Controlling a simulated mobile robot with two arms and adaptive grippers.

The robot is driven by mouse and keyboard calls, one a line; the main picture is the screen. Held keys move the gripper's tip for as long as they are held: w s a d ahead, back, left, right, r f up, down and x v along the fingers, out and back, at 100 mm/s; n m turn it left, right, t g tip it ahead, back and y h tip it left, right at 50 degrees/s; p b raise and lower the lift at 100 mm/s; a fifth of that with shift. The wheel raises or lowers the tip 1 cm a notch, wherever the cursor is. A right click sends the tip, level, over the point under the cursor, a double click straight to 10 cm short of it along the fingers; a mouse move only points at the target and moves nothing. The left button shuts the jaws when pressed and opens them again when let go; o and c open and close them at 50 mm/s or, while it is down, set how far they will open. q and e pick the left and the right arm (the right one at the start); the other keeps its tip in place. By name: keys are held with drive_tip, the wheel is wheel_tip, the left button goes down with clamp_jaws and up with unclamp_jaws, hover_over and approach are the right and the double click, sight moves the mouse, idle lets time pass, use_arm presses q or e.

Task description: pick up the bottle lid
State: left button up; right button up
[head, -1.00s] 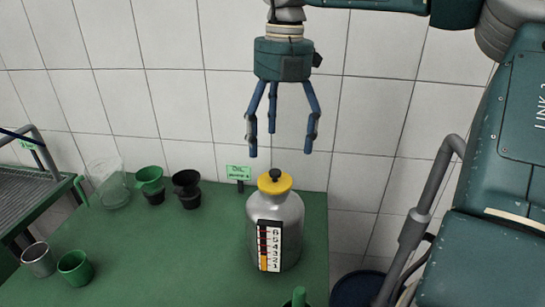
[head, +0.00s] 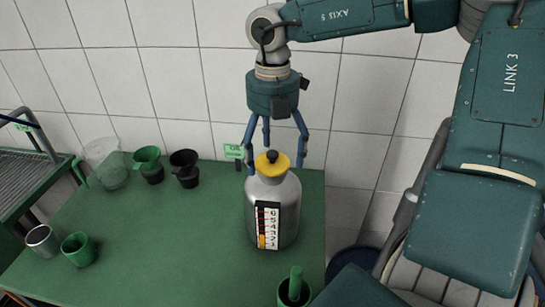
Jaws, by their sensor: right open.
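The bottle stands upright on the green table. My right gripper (head: 273,158) comes down from above with its blue fingers open and spread. Two fingertips are at either side of the lid, and the third finger is partly hidden behind it. I cannot tell whether any finger touches the lid. My left gripper is not in view.
Behind the bottle stands a small green sign (head: 233,152). A clear jug (head: 108,166), a green funnel cup (head: 148,165) and a black one (head: 185,168) stand at the back left. A metal cup (head: 42,240) and a green cup (head: 78,249) are at the front left. The table's middle is clear.

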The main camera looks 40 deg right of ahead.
drive_tip(key=shift+f, duration=0.4)
drive_tip(key=shift+r, duration=0.1)
drive_tip(key=c, duration=1.1)
drive_tip(key=shift+o, duration=0.2)
